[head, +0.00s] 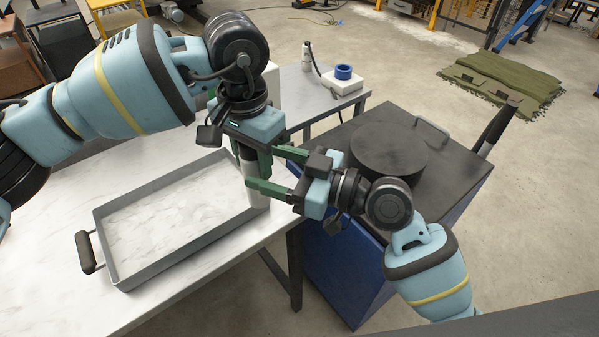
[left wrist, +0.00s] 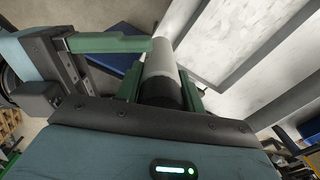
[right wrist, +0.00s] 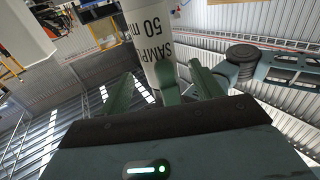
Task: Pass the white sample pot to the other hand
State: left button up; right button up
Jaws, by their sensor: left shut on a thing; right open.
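The white sample pot (head: 258,197) hangs upright, dark end up, from my left gripper (head: 245,150), which is shut on that dark end. In the left wrist view the pot (left wrist: 163,62) runs away from the left fingers. My right gripper (head: 266,170) comes in from the right, below the left one. It is open, with its fingers on either side of the pot. In the right wrist view the printed pot (right wrist: 152,35) stands between and beyond the right fingertips (right wrist: 163,85). Whether either right finger touches it, I cannot tell.
A grey tray (head: 110,239) with a dark handle lies on the white marble table (head: 215,279), left of the pot. A blue cabinet (head: 335,262) with a dark round block (head: 388,150) stands to the right.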

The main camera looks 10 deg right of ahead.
aim_at(254, 162)
jog(key=shift+x, duration=1.9)
jog(key=c, duration=0.9)
pick_arm(q)
jog(key=o, duration=1.4)
pick_arm(e)
jog(key=shift+c, duration=1.1)
